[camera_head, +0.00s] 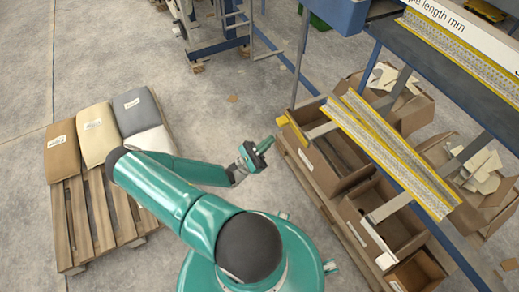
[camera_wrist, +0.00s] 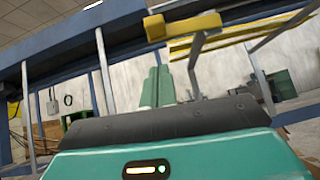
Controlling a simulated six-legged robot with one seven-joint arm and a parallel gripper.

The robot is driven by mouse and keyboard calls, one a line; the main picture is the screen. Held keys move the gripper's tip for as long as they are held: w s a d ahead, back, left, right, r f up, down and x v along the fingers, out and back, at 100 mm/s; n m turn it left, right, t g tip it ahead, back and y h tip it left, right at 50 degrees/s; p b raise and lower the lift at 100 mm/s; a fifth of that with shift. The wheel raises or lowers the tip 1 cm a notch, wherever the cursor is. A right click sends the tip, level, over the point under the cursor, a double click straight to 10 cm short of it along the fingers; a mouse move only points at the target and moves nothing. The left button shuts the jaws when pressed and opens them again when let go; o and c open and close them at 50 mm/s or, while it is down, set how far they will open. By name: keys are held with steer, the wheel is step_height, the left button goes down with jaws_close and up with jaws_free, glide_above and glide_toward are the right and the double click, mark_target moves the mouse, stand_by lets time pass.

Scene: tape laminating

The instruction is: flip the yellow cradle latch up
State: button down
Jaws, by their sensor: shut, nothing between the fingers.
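A yellow latch-like block with a short bar (camera_wrist: 182,25) shows at the top of the wrist view, beyond and above my fingertips. A small yellow piece (camera_head: 282,121) at the left end of the rail frame in the head view looks like the same part. Yellow-edged rails (camera_head: 390,150) run from there to the lower right; they also show in the wrist view (camera_wrist: 250,36). My gripper (camera_head: 264,146) is shut and empty, just left of the small yellow piece and apart from it. Its green fingers (camera_wrist: 158,86) are together in the wrist view.
Open cardboard boxes (camera_head: 377,213) stand under the rails. A blue frame with a measuring scale (camera_head: 468,57) is at the upper right. A pallet (camera_head: 95,220) with several sacks (camera_head: 97,133) is at the left.

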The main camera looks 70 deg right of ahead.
step_height(320, 180, up, 6)
steer(key=s+d, duration=0.1)
steer(key=shift+s, duration=0.35)
steer(key=shift+m, duration=0.3)
steer(key=s+a+r+m+t+y, duration=0.1)
steer(key=r+m+y, duration=0.5)
steer(key=m, duration=0.6)
steer(key=s+a+r+m+y, duration=0.3)
steer(key=r+m+y, duration=0.3)
steer(key=m+y, duration=0.5)
steer(key=shift+s+r+m+t+y, duration=0.3)
steer(key=shift+m+t, duration=0.1)
steer(key=shift+m, duration=0.3)
steer(key=shift+s, duration=0.1)
